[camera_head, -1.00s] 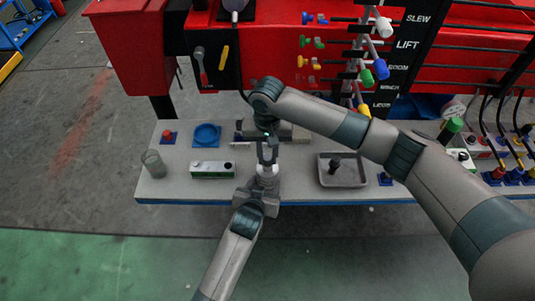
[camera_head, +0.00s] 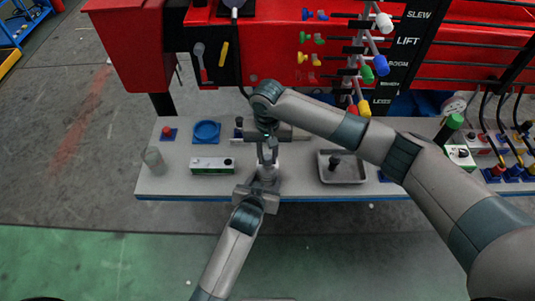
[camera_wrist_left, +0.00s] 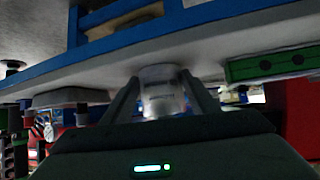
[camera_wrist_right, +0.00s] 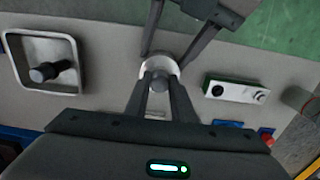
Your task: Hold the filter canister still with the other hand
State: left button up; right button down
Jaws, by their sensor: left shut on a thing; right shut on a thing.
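The filter canister (camera_head: 267,172) stands upright near the front edge of the grey bench, mostly covered by my grippers. My left gripper (camera_head: 265,182) comes from the front and is shut on its body. In the left wrist view the clear, pale canister body (camera_wrist_left: 161,92) sits between the two fingers. My right gripper (camera_head: 267,152) points down from above and is shut on the grey knob-like top. In the right wrist view that round canister top (camera_wrist_right: 159,80) is between the right fingertips, with a pale rim around it and the left fingers on either side.
A grey tray (camera_head: 322,172) with a dark knobbed part stands right of the canister. A green-and-white box (camera_head: 212,166), a blue round dish (camera_head: 206,132), a red button (camera_head: 167,132) and a clear cup (camera_head: 153,160) are to the left. The red machine with levers rises behind.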

jog(key=shift+f, duration=0.25)
jog(key=c, duration=1.4)
grip_release()
jog(key=shift+c, duration=0.2)
jog(key=shift+r, duration=0.1)
jog(key=shift+r, duration=2.4)
notch_tip(320, 180, up, 12)
pick_arm(q)
jog(key=o, duration=1.3)
